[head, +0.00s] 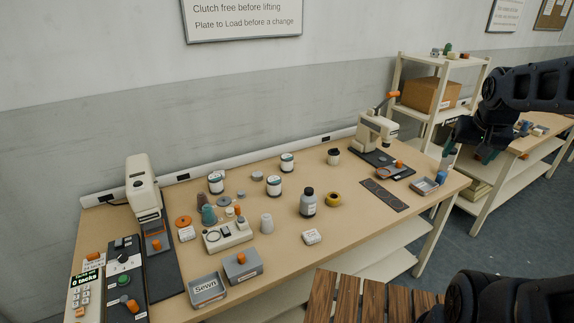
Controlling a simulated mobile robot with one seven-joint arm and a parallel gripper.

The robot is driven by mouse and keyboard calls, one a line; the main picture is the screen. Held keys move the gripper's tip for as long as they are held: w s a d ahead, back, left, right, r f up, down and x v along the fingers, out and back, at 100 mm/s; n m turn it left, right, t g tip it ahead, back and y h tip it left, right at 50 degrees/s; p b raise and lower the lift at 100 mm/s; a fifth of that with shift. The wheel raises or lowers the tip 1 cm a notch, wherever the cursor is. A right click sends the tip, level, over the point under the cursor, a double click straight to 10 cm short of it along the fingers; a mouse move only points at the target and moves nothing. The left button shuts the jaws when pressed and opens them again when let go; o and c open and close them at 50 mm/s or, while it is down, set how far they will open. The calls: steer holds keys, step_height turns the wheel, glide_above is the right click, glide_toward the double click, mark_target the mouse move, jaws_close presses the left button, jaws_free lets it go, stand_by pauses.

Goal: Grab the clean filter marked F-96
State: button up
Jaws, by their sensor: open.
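No marking F-96 can be read in the head view, so I cannot tell which thing is the filter. Several small white cylinders with dark bands and labels stand on the workbench: one at the left (216,183), one in the middle (274,187) and one further back (287,163). Their labels are too small to read. Small white labelled blocks lie at the front (312,237) and near the left (186,234). My gripper (487,153) is at the upper right, beyond the workbench's right end, apart from all of these. It is open; its fingers are dark and hard to make out.
The workbench (350,225) also holds a grey bottle (308,202), a yellow tape roll (333,199), a grey bin marked Sewn (207,289) and a cream machine at each end (143,185) (376,130). A shelf (430,115) with a cardboard box stands behind right. A slatted wooden surface (375,300) is in front.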

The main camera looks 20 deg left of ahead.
steer(key=w+a+f+m+t, duration=0.1)
steer(key=w+a+f, duration=0.1)
steer(key=w+a, duration=0.4)
steer(key=w+a+f+m, duration=0.1)
steer(key=w+a+f, duration=0.15)
steer(key=w, duration=0.55)
steer(key=m+t+y, duration=0.8)
steer(key=m+y, duration=0.3)
steer(key=m, duration=1.5)
glide_above(289, 163)
steer(key=v, duration=0.2)
step_height(289, 163, down, 26)
step_height(289, 163, down, 6)
steer(key=shift+w+a+f, duration=0.1)
steer(key=shift+w+f, duration=0.1)
steer(key=shift+x, duration=2.5)
